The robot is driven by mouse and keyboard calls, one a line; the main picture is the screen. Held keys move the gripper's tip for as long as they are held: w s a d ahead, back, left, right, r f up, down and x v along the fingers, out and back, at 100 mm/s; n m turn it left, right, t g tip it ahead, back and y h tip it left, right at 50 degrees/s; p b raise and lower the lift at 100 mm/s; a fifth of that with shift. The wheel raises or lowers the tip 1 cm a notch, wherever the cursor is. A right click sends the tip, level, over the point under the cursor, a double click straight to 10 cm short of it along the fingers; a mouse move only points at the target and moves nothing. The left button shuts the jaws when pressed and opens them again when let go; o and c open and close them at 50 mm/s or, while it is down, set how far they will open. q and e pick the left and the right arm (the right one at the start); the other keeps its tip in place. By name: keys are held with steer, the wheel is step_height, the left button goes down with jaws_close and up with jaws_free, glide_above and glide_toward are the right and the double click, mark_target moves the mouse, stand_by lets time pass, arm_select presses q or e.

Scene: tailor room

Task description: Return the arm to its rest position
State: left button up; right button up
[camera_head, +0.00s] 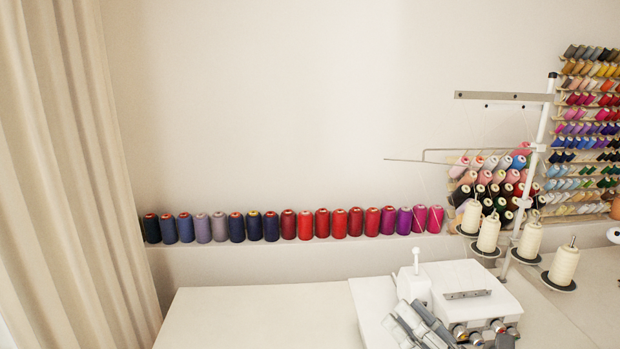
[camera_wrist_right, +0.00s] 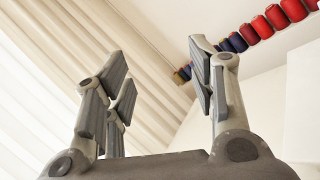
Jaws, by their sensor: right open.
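My right gripper (camera_head: 416,322) shows at the bottom edge of the head view, in front of the white sewing machine, with only its grey fingers in the picture. In the right wrist view my right gripper (camera_wrist_right: 160,78) fills the foreground. Its grey fingers stand wide apart, with nothing between them. The rest of my right arm is out of the picture. My left gripper and left arm are not in view.
A white sewing machine (camera_head: 467,293) stands on the pale table (camera_head: 250,315), with cream thread cones (camera_head: 528,240) on a stand behind it. A row of coloured spools (camera_head: 322,222) lines the wall ledge. A curtain (camera_head: 70,170) hangs at left. The table's left part is clear.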

steer(key=s+d+f+m+g+h, duration=0.1)
steer(key=d+f+m+h, duration=0.55)
steer(key=m, duration=0.55)
steer(key=s+d+f+m+g+h, duration=0.15)
steer(key=d+f+m+h, duration=0.5)
steer(key=m, duration=0.65)
steer(key=s+a+f+m+g+y, duration=0.1)
steer(key=s+a+f+m+g, duration=0.4)
steer(key=s+f, duration=0.45)
steer(key=s+a+f+m+g, duration=0.4)
steer(key=s+f+g, duration=0.3)
steer(key=s+f, duration=0.55)
steer(key=f, duration=2.3)
steer(key=s+d+f+g, duration=0.1)
steer(key=s+d+f, duration=0.1)
steer(key=s+f, duration=0.5)
steer(key=s+d+f+g, duration=0.1)
steer(key=s+f, duration=0.6)
steer(key=s, duration=0.2)
steer(key=shift+d+f+n, duration=0.15)
steer(key=shift+d+n, duration=0.15)
steer(key=shift+d, duration=0.05)
